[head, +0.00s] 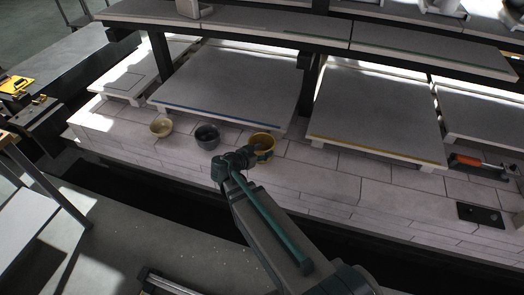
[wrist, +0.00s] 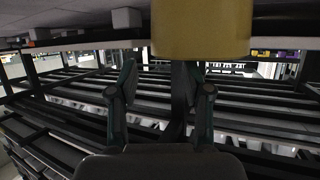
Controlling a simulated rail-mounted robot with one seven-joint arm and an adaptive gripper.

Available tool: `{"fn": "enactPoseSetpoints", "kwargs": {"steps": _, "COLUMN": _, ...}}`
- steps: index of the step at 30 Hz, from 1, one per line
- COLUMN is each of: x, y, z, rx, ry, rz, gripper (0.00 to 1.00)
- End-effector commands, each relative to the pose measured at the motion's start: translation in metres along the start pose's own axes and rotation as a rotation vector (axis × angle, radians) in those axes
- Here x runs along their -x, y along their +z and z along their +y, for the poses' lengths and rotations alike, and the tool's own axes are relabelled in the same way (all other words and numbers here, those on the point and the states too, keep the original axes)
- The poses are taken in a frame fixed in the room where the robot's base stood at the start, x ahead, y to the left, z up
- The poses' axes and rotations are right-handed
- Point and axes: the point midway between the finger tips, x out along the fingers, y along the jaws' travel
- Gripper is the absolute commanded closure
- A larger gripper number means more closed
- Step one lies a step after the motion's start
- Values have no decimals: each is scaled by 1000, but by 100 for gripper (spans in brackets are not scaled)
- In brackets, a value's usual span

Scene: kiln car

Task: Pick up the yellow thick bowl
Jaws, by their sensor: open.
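The yellow thick bowl (head: 264,136) stands upright on the pale brick deck, the rightmost of three bowls in the head view. Its yellow wall also fills the top middle of the wrist view (wrist: 200,30), just beyond the fingertips. My gripper (head: 251,153) is at the bowl's near left side and hides part of its front. In the wrist view my gripper (wrist: 157,72) has its two fingers apart with nothing held between them. I cannot tell whether a fingertip touches the bowl.
A dark grey-green bowl (head: 207,138) and a smaller pale yellow bowl (head: 161,127) stand to the left. Raised grey slabs (head: 235,80) lie close behind the bowls. A long shelf (head: 300,30) runs above them. An orange-handled tool (head: 466,160) lies far right. Deck between is clear.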

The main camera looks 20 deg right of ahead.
Motion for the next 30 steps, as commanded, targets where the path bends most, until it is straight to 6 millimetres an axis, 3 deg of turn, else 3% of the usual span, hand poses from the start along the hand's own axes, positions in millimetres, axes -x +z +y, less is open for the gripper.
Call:
{"fn": "enactPoseSetpoints", "kwargs": {"steps": 8, "x": -16, "y": 0, "z": -1, "rx": 1, "ry": 0, "rz": 0, "gripper": 51}}
{"fn": "enactPoseSetpoints", "kwargs": {"steps": 18, "x": -58, "y": 3, "z": -4, "rx": 2, "ry": 2, "rz": 0, "gripper": 51}}
{"fn": "enactPoseSetpoints", "kwargs": {"steps": 26, "x": -62, "y": 4, "z": -3, "rx": 2, "ry": -1, "rz": 0, "gripper": 51}}
{"fn": "enactPoseSetpoints", "kwargs": {"steps": 30, "x": -62, "y": 4, "z": -3, "rx": 2, "ry": -1, "rz": 0, "gripper": 69}}
